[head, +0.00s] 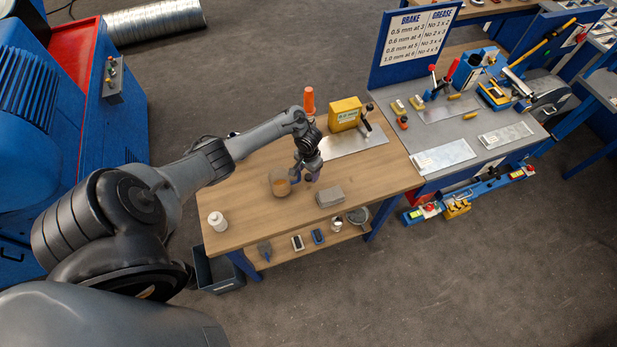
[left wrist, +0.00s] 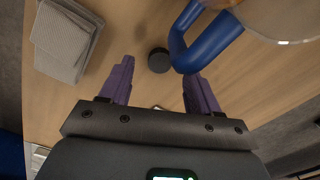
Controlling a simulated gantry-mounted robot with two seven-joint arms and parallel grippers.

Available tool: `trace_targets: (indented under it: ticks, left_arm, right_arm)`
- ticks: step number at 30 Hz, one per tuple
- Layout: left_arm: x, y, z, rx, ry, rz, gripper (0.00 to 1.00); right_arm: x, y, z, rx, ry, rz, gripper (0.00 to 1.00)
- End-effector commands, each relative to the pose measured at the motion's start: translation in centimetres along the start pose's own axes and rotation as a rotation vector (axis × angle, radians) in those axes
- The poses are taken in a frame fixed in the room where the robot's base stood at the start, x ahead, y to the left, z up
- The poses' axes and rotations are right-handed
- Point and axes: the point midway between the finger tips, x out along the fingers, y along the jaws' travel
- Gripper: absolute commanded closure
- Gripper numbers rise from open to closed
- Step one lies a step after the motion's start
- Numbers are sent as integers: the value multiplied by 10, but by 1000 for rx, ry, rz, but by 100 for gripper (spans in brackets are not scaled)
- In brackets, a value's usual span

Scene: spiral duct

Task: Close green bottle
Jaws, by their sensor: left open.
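I see no green bottle in either view. A small dark round cap-like piece (left wrist: 159,60) lies on the wooden bench between the fingertips in the left wrist view. My left gripper (head: 305,174) is open above the middle of the bench, its purple fingers pointing down. It also shows in the left wrist view (left wrist: 158,84), with nothing held between the fingers. A clear cup with amber content (head: 280,184) stands just left of the gripper. A white bottle (head: 217,221) stands at the bench's left end.
A folded grey cloth (head: 330,196) lies right of the gripper. An orange bottle (head: 309,101) and a yellow box (head: 345,113) stand at the bench's back. The wooden bench top (head: 240,200) is bare between white bottle and cup. A lower shelf holds small items.

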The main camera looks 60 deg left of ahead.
Motion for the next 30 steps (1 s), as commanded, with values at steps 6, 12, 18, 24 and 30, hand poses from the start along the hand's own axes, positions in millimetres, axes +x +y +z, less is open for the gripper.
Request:
trace_targets:
  ticks: [6,12,18,24,30]
  left_arm:
    - [23,0,0,0,1,0,38]
    - [25,-1,0,0,1,-1,38]
    - [25,0,0,0,1,-1,38]
    - [25,0,0,0,2,-1,67]
    - [25,0,0,0,2,-1,97]
  right_arm:
    - [7,0,2,0,0,0,5]
    - [7,0,2,0,0,0,5]
    - [7,0,2,0,0,0,5]
    - [7,0,2,0,0,0,5]
    - [7,0,2,0,0,0,5]
